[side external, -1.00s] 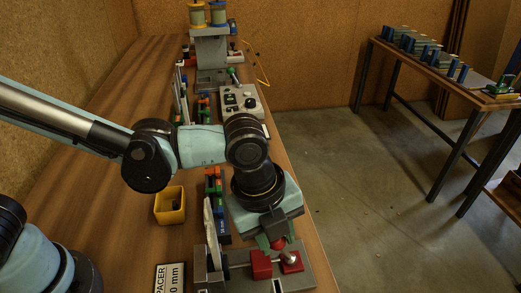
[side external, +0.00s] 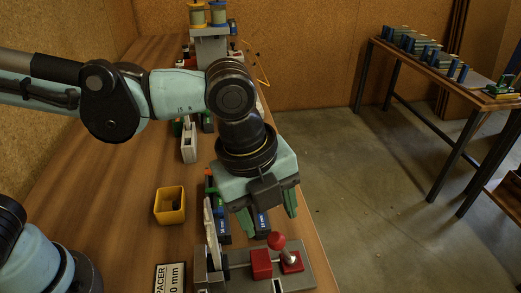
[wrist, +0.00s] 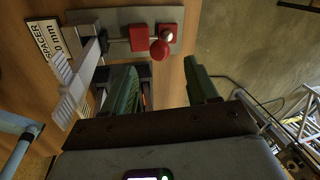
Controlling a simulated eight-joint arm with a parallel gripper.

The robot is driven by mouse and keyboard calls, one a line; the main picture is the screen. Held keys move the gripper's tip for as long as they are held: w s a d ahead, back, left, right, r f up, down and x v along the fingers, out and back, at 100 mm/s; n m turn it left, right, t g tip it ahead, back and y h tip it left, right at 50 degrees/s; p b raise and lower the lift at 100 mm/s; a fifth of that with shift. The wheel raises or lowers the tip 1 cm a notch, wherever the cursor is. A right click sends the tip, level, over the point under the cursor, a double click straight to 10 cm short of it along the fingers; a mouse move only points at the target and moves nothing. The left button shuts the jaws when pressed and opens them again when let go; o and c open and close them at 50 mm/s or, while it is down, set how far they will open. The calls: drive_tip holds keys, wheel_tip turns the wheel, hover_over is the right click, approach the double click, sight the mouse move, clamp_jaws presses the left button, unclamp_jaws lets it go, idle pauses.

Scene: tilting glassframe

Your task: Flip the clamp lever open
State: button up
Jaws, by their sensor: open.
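The clamp lever has a red ball knob (side external: 277,240) on a short stem, tilted over a red block (side external: 291,262) on a grey base plate (side external: 309,281). A second red block (side external: 261,263) sits to its left. My gripper (side external: 268,214) has green fingers, spread open and empty, above and beyond the knob, apart from it. In the wrist view the knob (wrist: 160,50) shows beyond the fingertips of my gripper (wrist: 158,75), roughly between them. The pale upright plate (wrist: 74,87) of the fixture stands left of the fingers.
A yellow bin (side external: 170,206) and a spacer label plate (side external: 170,278) lie on the wooden table (side external: 125,205). Blue-labelled parts (side external: 223,225) stand close behind the fixture, partly under my gripper. The table's right edge is near; open floor lies beyond it.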

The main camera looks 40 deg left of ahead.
sight(282, 249)
drive_tip(key=shift+v, duration=2.8)
